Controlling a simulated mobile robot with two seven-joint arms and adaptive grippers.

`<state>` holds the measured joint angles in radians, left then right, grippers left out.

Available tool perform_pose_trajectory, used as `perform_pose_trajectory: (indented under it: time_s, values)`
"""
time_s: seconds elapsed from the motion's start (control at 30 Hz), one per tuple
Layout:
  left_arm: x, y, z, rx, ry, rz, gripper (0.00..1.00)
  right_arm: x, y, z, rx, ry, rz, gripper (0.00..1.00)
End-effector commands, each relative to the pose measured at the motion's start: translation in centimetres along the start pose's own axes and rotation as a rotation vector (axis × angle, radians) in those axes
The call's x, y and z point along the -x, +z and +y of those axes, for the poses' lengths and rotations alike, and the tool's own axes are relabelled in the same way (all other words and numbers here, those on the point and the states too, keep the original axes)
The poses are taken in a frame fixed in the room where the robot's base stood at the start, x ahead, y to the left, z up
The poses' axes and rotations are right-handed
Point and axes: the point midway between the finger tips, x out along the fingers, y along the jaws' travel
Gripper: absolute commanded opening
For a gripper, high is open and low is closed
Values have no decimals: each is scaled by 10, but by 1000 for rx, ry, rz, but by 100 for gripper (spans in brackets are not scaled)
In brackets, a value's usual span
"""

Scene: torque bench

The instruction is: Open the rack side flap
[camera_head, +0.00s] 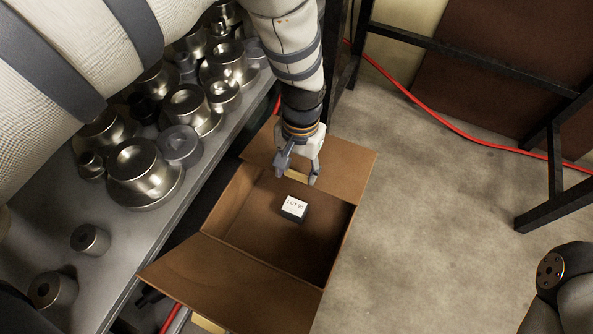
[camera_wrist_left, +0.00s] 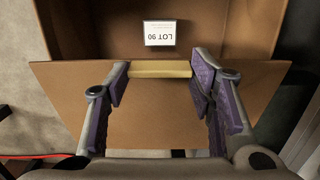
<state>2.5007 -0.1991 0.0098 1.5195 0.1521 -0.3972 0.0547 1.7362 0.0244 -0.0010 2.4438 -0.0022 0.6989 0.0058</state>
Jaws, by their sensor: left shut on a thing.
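The open cardboard box (camera_head: 346,228) stands on the floor. Its far flap (camera_head: 340,163) has a yellow strip (camera_head: 297,177) along its inner edge; the flap (camera_wrist_left: 150,120) and strip (camera_wrist_left: 160,68) also show in the left wrist view. The flap's edge seems raised above the box, with the far part of the interior hidden under it. My left gripper (camera_head: 299,176) reaches down from above, shut on the yellow strip, with one finger at each end of it in the wrist view (camera_wrist_left: 160,85). My right gripper is out of view.
A dark block with a white LOT 90 label (camera_head: 294,208) lies inside the box. The near flap (camera_head: 225,280) is folded outward. A grey shelf (camera_head: 135,240) with metal parts stands left.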

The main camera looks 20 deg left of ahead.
Motion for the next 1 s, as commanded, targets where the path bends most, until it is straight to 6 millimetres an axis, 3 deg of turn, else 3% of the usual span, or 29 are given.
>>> perform_pose_trajectory:
  time_s: [0.23,0.5,1.0]
  values:
    - [28,-14,0,1,1,-163,0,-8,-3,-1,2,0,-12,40]
    - [59,-34,0,1,1,-151,0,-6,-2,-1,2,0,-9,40]
    - [79,-55,0,2,0,-147,0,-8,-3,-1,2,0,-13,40]
